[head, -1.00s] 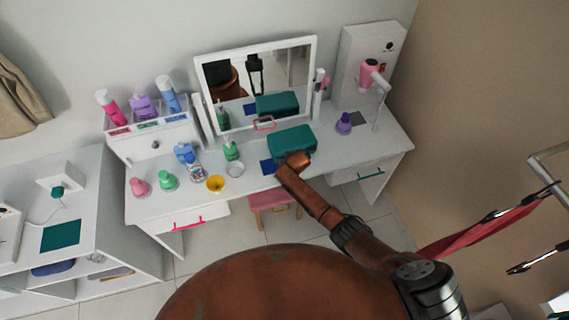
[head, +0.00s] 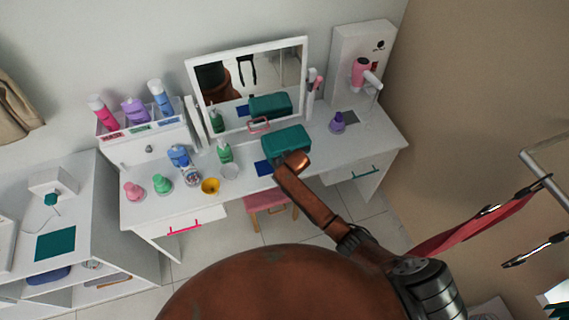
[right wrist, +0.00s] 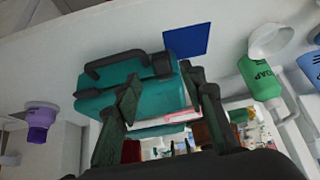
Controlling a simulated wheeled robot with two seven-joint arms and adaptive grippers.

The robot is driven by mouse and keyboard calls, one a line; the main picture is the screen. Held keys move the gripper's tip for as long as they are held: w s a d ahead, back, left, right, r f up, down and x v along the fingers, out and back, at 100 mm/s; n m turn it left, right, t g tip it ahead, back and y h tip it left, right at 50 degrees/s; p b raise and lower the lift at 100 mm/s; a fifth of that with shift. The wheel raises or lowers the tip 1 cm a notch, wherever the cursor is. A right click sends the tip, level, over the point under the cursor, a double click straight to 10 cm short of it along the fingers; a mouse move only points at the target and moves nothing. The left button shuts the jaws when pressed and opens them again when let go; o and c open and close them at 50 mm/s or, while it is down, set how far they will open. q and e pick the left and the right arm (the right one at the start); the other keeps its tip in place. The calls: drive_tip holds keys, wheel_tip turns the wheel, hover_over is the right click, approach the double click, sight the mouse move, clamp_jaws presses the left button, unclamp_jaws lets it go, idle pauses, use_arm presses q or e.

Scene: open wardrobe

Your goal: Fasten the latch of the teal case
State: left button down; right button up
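The teal case (head: 287,140) sits on the white dressing table in front of the mirror and looks closed in the head view. In the right wrist view the case (right wrist: 152,92) fills the middle, with a dark handle (right wrist: 112,66) and a dark block beside it; I cannot tell whether that block is the latch or whether it is fastened. My right gripper (right wrist: 160,85) is open, its fingers spread in front of the case; contact is unclear. In the head view my right wrist hides the gripper and part of the case front. My left gripper is out of view.
A blue mat (head: 264,168) lies left of the case. A mirror (head: 248,85) stands behind it. A purple bottle (head: 337,123) and pink hair dryer (head: 362,72) are to the right.

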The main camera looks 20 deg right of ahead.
drive_tip(key=shift+v, duration=2.7)
drive_tip(key=s+d+f+g+b, duration=0.1)
drive_tip(key=s+d+f+b, duration=0.15)
drive_tip(key=s+f, duration=0.7)
drive_tip(key=s+d+f+g+b, duration=0.15)
drive_tip(key=s+d+f, duration=0.3)
drive_tip(key=f, duration=1.05)
drive_tip(key=s+d+f+g+b, duration=0.1)
drive_tip(key=s+d+f+b, duration=0.1)
drive_tip(key=s+f, duration=0.85)
drive_tip(key=s+d+f+b, duration=0.1)
drive_tip(key=s+f, duration=0.6)
drive_tip(key=s, duration=0.5)
drive_tip(key=s+d+f+g+b, duration=0.1)
drive_tip(key=s+d+f+b, duration=0.1)
drive_tip(key=s+f, duration=0.6)
drive_tip(key=s+d+f+g+h+b, duration=0.1)
drive_tip(key=s+f, duration=0.6)
drive_tip(key=s, duration=1)
drive_tip(key=shift+s+d+f+b, duration=0.2)
drive_tip(key=shift+s+b, duration=0.05)
drive_tip(key=shift+b, duration=0.4)
